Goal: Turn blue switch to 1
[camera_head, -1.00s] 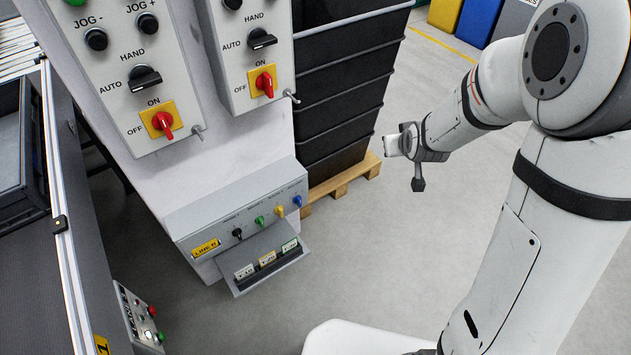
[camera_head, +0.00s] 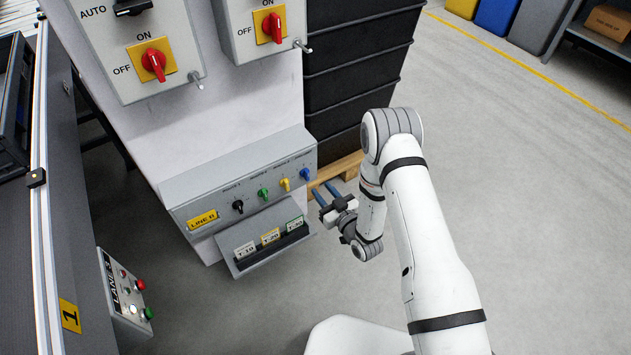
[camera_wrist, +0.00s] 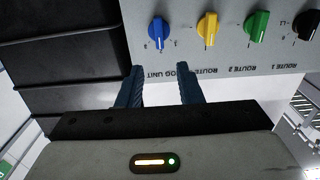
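The blue switch (camera_head: 305,174) is the rightmost of a row of knobs on the sloped grey LINE B panel (camera_head: 180,191). In the wrist view, which is upside down, the blue switch (camera_wrist: 158,32) is at the left of the row, with its handle pointing roughly up and down in the picture and small digits below it. My gripper (camera_head: 322,192) is just in front of and below the right end of the panel. Its two blue fingers are apart with nothing between them. In the wrist view my gripper (camera_wrist: 160,70) is below the blue switch, not touching it.
Yellow (camera_head: 285,184), green (camera_head: 263,194) and black (camera_head: 238,207) knobs stand left of the blue switch. A tray with tags (camera_head: 240,267) juts out below. Black stacked crates (camera_head: 350,60) on a wooden pallet (camera_head: 345,167) stand behind. Open floor lies to the right.

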